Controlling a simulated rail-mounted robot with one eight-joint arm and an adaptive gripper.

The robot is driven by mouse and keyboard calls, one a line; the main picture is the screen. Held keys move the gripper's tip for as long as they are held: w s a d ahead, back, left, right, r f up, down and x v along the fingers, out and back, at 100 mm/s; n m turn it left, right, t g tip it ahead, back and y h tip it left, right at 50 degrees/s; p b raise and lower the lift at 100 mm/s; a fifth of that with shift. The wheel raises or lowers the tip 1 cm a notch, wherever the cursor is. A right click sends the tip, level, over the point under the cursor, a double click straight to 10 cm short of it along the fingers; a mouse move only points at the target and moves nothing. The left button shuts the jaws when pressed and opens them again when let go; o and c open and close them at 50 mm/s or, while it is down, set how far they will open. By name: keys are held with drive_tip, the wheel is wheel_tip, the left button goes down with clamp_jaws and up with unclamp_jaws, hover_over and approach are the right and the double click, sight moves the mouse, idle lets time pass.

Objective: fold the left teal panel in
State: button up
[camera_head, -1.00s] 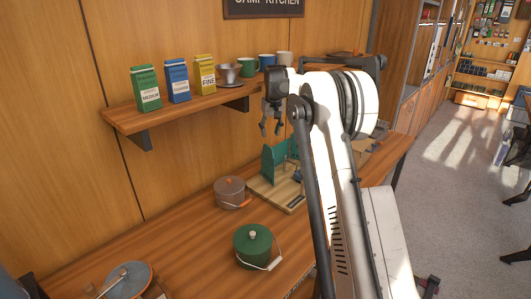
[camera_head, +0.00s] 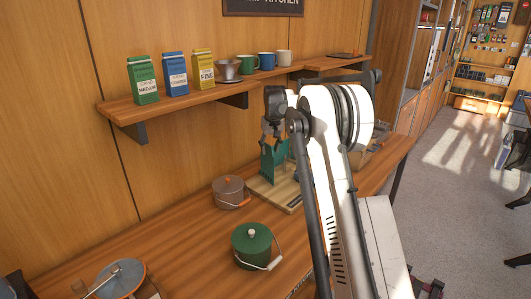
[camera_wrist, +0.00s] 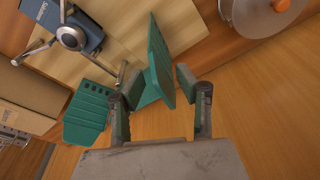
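A teal panel (camera_wrist: 158,62) stands steeply on edge in the wrist view, between the parted fingers of my gripper (camera_wrist: 160,88). My gripper is open; I cannot tell whether either finger touches the panel. A second teal panel (camera_wrist: 86,115), with a row of holes, lies lower left of it. A blue stove (camera_wrist: 88,36) with metal arms stands beside them on a light wooden board (camera_wrist: 150,12). In the head view, teal panel (camera_head: 271,165) shows on the board (camera_head: 265,188), below my gripper (camera_head: 270,138). My arm hides much of the stove there.
A shelf (camera_head: 205,100) with coffee bags and mugs is behind and above.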

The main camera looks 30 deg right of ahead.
clamp_jaws()
drive_tip(key=shift+d, duration=0.15)
drive_tip(key=shift+w+d, duration=0.25)
drive_tip(key=shift+d, duration=0.85)
drive_tip(key=shift+w+d+p, duration=0.3)
drive_tip(key=shift+w+d, duration=0.25)
drive_tip(key=shift+d, duration=0.3)
